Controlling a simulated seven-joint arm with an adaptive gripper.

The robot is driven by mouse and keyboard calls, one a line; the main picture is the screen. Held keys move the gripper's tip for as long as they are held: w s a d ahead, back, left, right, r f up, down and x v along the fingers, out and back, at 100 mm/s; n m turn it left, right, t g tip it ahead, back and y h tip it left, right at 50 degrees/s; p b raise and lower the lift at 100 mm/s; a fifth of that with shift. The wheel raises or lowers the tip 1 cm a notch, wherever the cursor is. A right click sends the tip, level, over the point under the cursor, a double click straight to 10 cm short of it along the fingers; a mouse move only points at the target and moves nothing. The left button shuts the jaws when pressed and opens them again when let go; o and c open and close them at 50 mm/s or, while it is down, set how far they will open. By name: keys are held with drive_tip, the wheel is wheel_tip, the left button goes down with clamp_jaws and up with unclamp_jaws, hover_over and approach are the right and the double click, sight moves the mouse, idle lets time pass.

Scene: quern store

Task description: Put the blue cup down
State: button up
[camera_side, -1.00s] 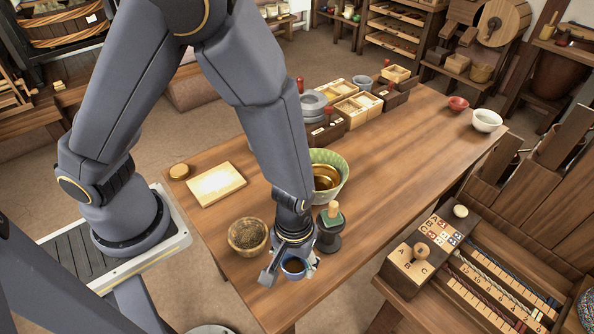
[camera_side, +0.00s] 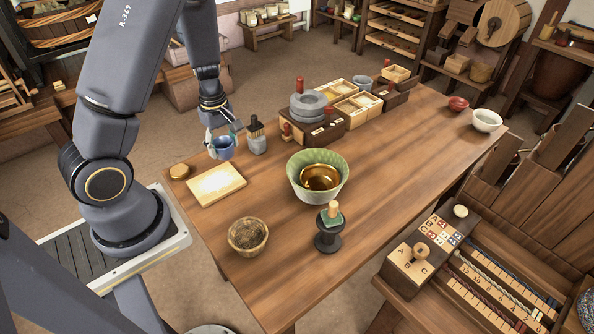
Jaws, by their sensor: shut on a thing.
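The blue cup (camera_side: 225,150) is in my gripper (camera_side: 222,138) near the table's far left edge. The gripper is shut on the cup. The cup is roughly upright, just behind the pale rectangular board (camera_side: 217,185). I cannot tell whether its base touches the wooden table (camera_side: 380,185) or hangs a little above it.
A brush in a grey holder (camera_side: 257,144) stands close to the right of the cup. A green bowl with a golden bowl inside (camera_side: 302,187) stands mid-table. The table's right half is largely clear.

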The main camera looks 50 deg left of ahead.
drive_tip(key=s+a+n, duration=0.3)
drive_tip(key=s+a, duration=0.2)
drive_tip(key=a, duration=0.1)
drive_tip(key=w+a+f, duration=0.9)
drive_tip(key=shift+w+a+f, duration=0.25)
drive_tip(key=shift+w+f, duration=0.05)
drive_tip(key=shift+w, duration=0.1)
drive_tip(key=shift+w+f, duration=0.1)
drive_tip(key=shift+f, duration=1.5)
drive_tip(key=shift+f, duration=0.15)
drive_tip(key=o, duration=1.2)
drive_tip(key=shift+c, duration=0.2)
